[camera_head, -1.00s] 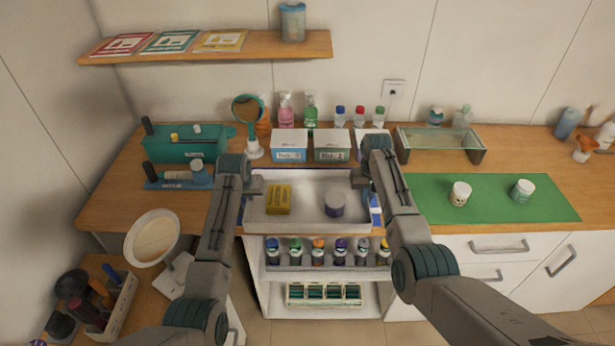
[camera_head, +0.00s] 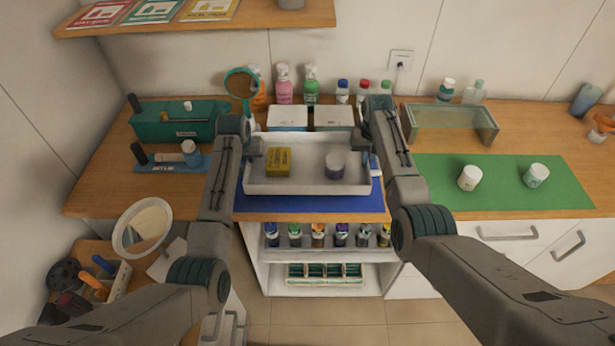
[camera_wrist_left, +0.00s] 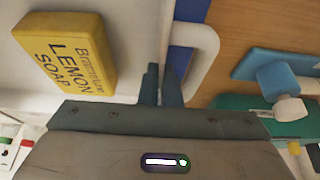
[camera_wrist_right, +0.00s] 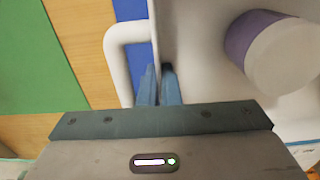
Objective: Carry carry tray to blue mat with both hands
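The white carry tray (camera_head: 308,187) is level over the blue mat (camera_head: 310,206); mat shows along its front and sides. I cannot tell whether tray and mat touch. A yellow lemon soap (camera_head: 278,161) and a purple jar with a white lid (camera_head: 334,165) are in the tray. My left gripper (camera_head: 252,155) is shut on the tray's left wall; the left wrist view shows its fingers (camera_wrist_left: 162,84) on either side of it, beside a white handle (camera_wrist_left: 207,62). My right gripper (camera_head: 370,152) is shut on the right wall, its fingers (camera_wrist_right: 157,84) beside the other handle (camera_wrist_right: 117,58).
Two boxes (camera_head: 333,117) and several bottles stand behind the tray. A green mat (camera_head: 510,192) with two white jars lies to the right, below a clear-topped stand (camera_head: 450,122). A teal organizer (camera_head: 178,130) is at left. Shelves with bottles (camera_head: 318,236) are below the counter front.

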